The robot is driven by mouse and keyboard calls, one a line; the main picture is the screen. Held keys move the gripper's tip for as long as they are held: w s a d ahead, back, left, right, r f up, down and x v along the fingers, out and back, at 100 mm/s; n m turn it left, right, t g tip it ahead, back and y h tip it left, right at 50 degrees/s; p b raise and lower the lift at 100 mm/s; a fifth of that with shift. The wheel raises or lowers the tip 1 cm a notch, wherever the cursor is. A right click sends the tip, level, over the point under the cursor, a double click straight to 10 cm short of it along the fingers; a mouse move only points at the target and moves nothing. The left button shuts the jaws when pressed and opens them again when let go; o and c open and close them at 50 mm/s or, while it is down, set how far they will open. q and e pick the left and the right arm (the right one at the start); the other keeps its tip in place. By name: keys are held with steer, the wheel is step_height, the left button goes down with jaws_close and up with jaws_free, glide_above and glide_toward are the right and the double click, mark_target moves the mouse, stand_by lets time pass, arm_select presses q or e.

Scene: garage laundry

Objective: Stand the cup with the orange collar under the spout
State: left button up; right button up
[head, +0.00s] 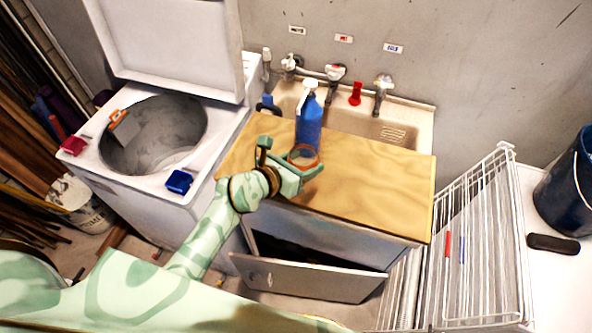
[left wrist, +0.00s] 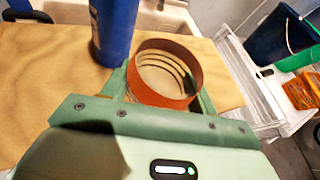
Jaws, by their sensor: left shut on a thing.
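The cup with the orange collar (head: 305,151) is at the left part of the wooden board, just in front of the blue bottle. My left gripper (head: 300,171) is shut on it. In the left wrist view the cup's orange collar (left wrist: 165,98) shows between the two green fingers, its open top facing the camera. I cannot tell whether its base touches the board. Several taps are on the wall above the sink, including a middle tap (head: 335,73) and a right tap (head: 382,84); which one is the spout is unclear. My right gripper is not in view.
The wooden board (head: 375,185) covers the sink's front and is clear to the right. The sink basin (head: 400,130) lies behind. An open washer (head: 150,135) is left.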

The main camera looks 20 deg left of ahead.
mark_target(298, 161)
arm_select(q)
steer(key=w+f+b, duration=0.1)
steer(key=w+a+f+b, duration=0.1)
steer(key=f, duration=0.1)
steer(key=w+a+f, duration=0.1)
steer(key=w+f, duration=0.1)
steer(key=shift+w+a+b, duration=0.1)
steer(key=shift+a+b, duration=0.05)
steer(key=shift+b, duration=0.25)
steer(key=shift+w+a+f, duration=0.15)
steer(key=shift+w+f, duration=0.3)
steer(key=f+b, duration=0.2)
steer(key=f, duration=0.1)
steer(key=shift+w+a+f+b, duration=0.15)
steer(key=shift+w+f+b, duration=0.15)
steer(key=shift+b, duration=0.1)
steer(key=shift+f, duration=0.25)
steer(key=o, duration=0.9)
steer(key=shift+o, duration=0.2)
